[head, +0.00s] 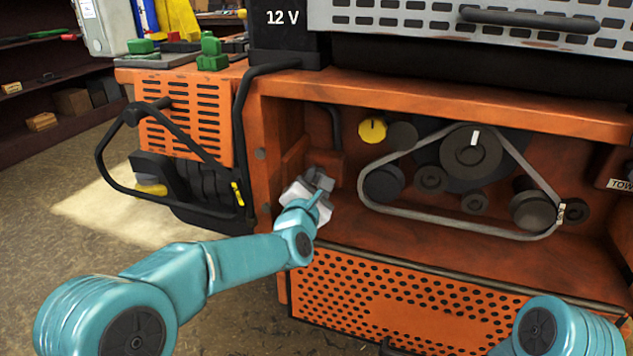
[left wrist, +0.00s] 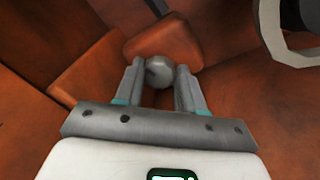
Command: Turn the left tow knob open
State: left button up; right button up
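The left tow knob is a rounded grey knob (left wrist: 159,71) in front of an orange block (left wrist: 168,40) in the left wrist view. My left gripper (left wrist: 160,80) has one finger on each side of the knob, and both fingers look close against it. In the head view my left gripper (head: 318,183) reaches into the left end of the orange machine's open bay and hides the knob. The knob's turn position cannot be read. My right gripper is out of view; only part of my right arm shows at the bottom right.
A belt (head: 440,225) runs around dark pulleys right of my left gripper, with a yellow knob (head: 372,130) above. The bay's orange left post (head: 262,155) stands close on the left. A black bar frame (head: 115,145) juts out further left. A perforated orange panel (head: 400,305) lies below.

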pick_arm(q)
jog(key=c, duration=0.4)
jog(key=shift+f+b, duration=0.1)
jog(key=shift+b, duration=0.25)
jog(key=shift+c, duration=0.2)
jog(key=n+b, duration=0.4)
jog(key=b, duration=0.3)
jog(key=shift+a+f+n, duration=0.1)
jog(key=shift+n, duration=0.2)
jog(key=shift+r+n+g+b, duration=0.25)
jog(key=shift+n+g+b, duration=0.05)
jog(key=shift+n, duration=0.2)
jog(key=shift+r, duration=0.1)
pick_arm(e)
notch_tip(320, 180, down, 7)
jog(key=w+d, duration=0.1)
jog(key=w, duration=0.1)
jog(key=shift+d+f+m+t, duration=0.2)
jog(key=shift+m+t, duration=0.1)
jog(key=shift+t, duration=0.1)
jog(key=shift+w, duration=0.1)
pick_arm(q)
jog(key=o, duration=1)
jog(key=shift+o, duration=0.2)
